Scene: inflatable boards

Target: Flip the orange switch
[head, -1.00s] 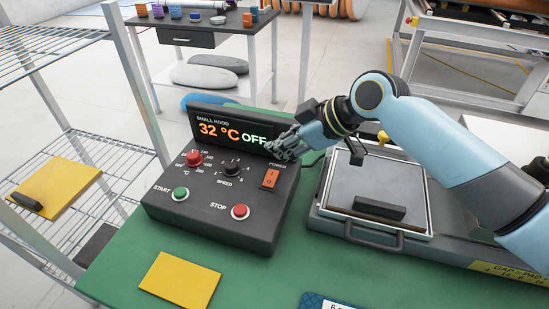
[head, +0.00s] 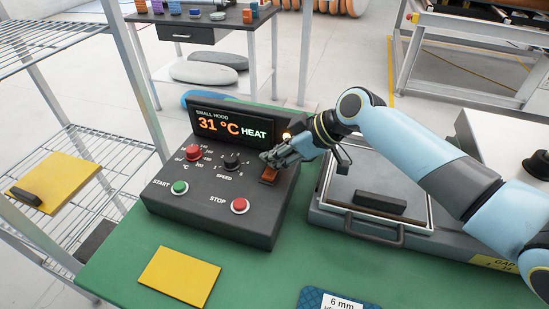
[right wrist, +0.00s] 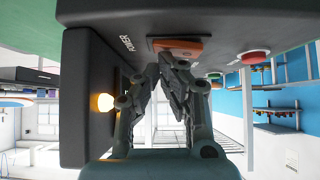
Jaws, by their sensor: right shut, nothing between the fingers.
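The orange power switch (head: 269,175) is on the right of the dark control box (head: 215,215), partly hidden by my right gripper. The box's display (head: 230,124) reads 31 °C HEAT. My right gripper (head: 268,158) is shut and empty, with its fingertips at the upper edge of the switch. In the right wrist view the closed fingertips (right wrist: 168,60) are right at the orange switch (right wrist: 178,47), under the POWER label; whether they touch cannot be told. A lit yellow-orange lamp (right wrist: 102,102) shows beside the gripper. My left gripper is not in view.
A red knob (head: 193,153), a black speed knob (head: 232,162), a green start button (head: 180,187) and a red stop button (head: 240,205) are on the same box. A framed press (head: 385,228) stands to the right. A yellow sheet (head: 179,277) lies on the green table.

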